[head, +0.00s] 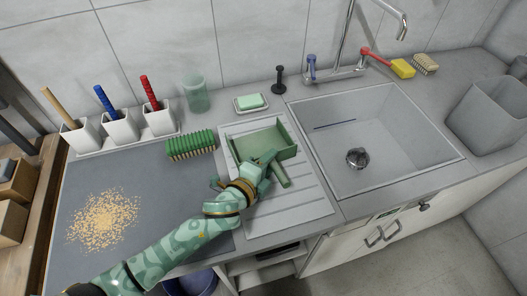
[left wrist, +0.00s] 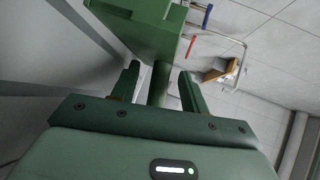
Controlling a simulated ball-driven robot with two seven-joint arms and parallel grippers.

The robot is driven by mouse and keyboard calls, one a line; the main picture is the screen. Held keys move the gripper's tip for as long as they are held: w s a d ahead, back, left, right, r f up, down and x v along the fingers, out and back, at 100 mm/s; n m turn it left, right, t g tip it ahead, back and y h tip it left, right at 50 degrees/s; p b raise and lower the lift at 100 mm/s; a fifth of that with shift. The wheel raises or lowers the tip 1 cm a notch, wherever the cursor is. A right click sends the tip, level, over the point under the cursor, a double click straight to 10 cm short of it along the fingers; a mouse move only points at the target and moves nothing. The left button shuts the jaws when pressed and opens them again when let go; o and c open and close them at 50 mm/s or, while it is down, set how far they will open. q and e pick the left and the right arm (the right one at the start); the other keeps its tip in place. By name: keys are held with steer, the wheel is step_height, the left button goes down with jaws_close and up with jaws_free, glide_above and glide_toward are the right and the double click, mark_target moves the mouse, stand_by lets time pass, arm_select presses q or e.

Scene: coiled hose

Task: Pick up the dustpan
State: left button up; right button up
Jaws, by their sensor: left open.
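The green dustpan (head: 264,141) lies on the ribbed drainboard left of the sink, its handle (head: 281,176) toward the front. My left gripper (head: 267,163) is at the handle, close to the pan. In the left wrist view, the dustpan's body (left wrist: 140,28) is ahead and the handle (left wrist: 158,84) stands between the two spread fingers, with gaps visible on both sides. The gripper is open and not clamped on it. My right gripper is not in view.
A green brush (head: 191,145) lies just left of the dustpan. A soap dish (head: 251,103) sits behind it. The sink (head: 400,145) is right. Crumbs (head: 104,219) cover part of the dark counter. White holders (head: 122,130) with colored handles and a glass (head: 196,94) stand behind.

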arm_select(q)
jaws_close()
steer(key=shift+r, duration=0.15)
